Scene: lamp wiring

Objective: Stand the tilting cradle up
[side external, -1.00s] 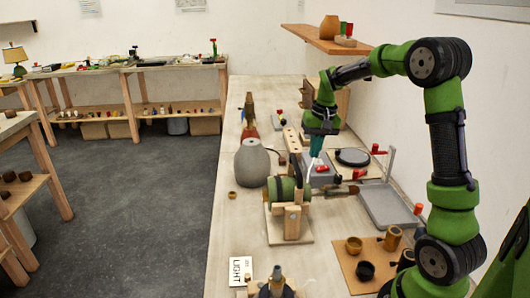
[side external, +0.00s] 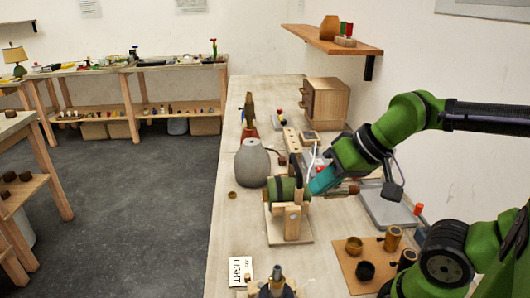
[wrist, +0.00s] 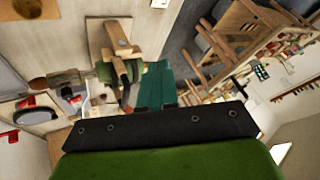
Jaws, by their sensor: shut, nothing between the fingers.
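The tilting cradle (side external: 284,190) is a green drum-like body lying roughly level on a wooden stand with a pale base board (side external: 275,236). In the side view it stands mid-bench. My gripper (side external: 313,186) has teal fingers, shut and empty, pointing down-left at the right end of the cradle. I cannot tell whether they touch it. In the wrist view the teal fingers (wrist: 155,88) are right beside the green cradle body (wrist: 110,73), partly overlapping its end.
A grey rounded vase (side external: 252,163) stands behind the cradle. A brown board (side external: 352,270) with several cups lies at front right, and a grey tray (side external: 385,210) lies to the right. A "LIGHT" card (side external: 240,270) lies in front. The bench's left strip is mostly clear.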

